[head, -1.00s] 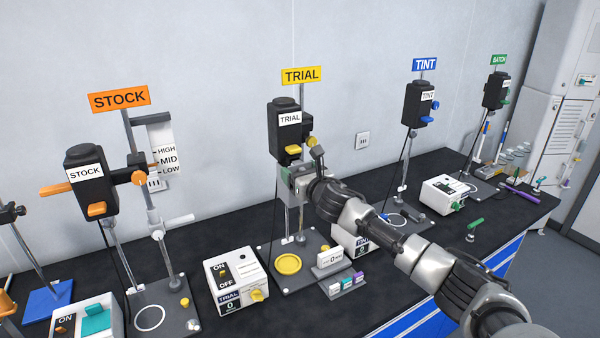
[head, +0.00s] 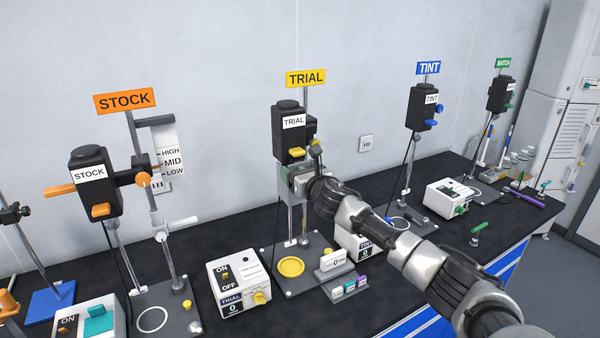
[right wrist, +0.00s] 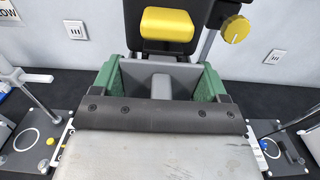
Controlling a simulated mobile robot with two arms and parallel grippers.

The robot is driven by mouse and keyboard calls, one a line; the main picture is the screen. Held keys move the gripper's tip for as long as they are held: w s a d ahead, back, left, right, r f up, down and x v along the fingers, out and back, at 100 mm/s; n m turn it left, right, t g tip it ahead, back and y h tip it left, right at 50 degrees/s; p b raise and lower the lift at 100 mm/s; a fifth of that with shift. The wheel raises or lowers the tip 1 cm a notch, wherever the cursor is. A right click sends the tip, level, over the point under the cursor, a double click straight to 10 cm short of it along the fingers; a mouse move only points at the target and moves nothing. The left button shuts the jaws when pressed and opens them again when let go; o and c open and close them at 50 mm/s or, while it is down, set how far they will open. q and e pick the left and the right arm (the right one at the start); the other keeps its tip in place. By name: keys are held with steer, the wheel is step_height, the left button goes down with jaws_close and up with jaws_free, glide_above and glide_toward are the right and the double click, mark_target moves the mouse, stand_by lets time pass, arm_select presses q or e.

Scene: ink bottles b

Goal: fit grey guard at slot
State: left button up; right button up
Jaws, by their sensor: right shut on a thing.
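My right gripper (head: 299,176) is just under the black TRIAL head (head: 289,135), in front of its metal post. In the right wrist view its two green-padded fingers (right wrist: 161,78) are shut on the grey guard (right wrist: 161,66), which shows as a grey piece between them. The guard's lower part is hidden behind the gripper's palm. The yellow part (right wrist: 167,24) under the TRIAL head is just beyond the guard; I cannot tell whether they touch. The slot cannot be made out. My left gripper is not in view.
Under the gripper stands the TRIAL base plate with a yellow disc (head: 290,267). A white control box (head: 238,281) is to its left. The STOCK stand (head: 95,185) is farther left, the TINT stand (head: 422,107) to the right. A yellow knob (right wrist: 235,29) sits close by.

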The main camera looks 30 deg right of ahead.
steer(key=o, duration=1)
steer(key=shift+s, duration=0.1)
steer(key=shift+s+f+b, duration=0.1)
steer(key=shift+s+b, duration=0.2)
steer(key=shift+s, duration=0.35)
steer(key=shift+s+d+b, duration=0.2)
steer(key=shift+s+b, duration=1.25)
steer(key=shift+s, duration=3.25)
